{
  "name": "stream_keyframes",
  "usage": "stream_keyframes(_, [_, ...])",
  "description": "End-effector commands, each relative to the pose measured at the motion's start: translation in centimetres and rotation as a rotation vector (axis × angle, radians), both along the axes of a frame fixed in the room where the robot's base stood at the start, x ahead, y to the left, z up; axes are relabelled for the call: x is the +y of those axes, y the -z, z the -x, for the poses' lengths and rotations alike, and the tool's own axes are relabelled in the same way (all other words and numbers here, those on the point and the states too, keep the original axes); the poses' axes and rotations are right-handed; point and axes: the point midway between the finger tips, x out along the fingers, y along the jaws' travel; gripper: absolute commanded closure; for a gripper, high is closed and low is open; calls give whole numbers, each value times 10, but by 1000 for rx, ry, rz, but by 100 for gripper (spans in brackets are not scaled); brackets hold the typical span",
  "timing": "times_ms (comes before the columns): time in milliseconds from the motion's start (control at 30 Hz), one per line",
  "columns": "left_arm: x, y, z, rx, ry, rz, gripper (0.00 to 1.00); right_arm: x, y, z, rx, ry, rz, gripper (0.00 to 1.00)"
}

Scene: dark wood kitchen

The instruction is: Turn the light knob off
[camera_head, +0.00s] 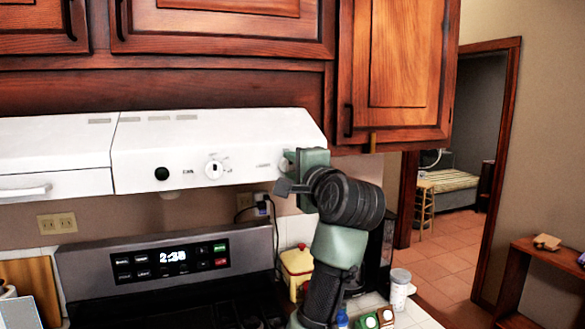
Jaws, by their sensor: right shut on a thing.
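The white range hood (240,136) hangs under the wooden cabinets. A white round knob (214,169) with a dark mark sits at the middle of its front. A second knob (285,163), the light knob as far as I can tell, is at the hood's right end and mostly hidden by my right gripper. My right gripper (290,172) is at this end knob, shut on it, with its arm rising from below. The knob's turned position is hidden. My left gripper is out of view.
A stove (171,262) with a lit clock display stands below the hood. A yellow and red canister (296,266), a white jar (400,288) and small bottles stand on the counter near my right arm. Cabinet doors (398,70) hang above right. A doorway opens at the right.

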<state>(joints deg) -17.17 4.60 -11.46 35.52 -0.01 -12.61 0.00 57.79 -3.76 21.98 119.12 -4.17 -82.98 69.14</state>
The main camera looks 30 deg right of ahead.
Motion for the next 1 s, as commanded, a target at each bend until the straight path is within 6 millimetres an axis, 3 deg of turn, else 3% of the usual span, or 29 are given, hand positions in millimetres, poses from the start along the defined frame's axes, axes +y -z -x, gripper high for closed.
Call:
stream_keyframes(267, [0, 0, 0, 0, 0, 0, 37, 0, 2, 0, 5, -1, 1, 100])
stream_keyframes(300, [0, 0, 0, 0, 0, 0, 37, 0, 2, 0, 5, -1, 1, 61])
stream_keyframes(367, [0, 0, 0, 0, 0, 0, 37, 0, 2, 0, 5, -1, 0, 48])
stream_keyframes(733, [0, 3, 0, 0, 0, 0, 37, 1, 1, 4, -1, 0, 0, 48])
stream_keyframes(1000, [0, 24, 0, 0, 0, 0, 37, 11, 3, 45, -3, 0, 1, 48])
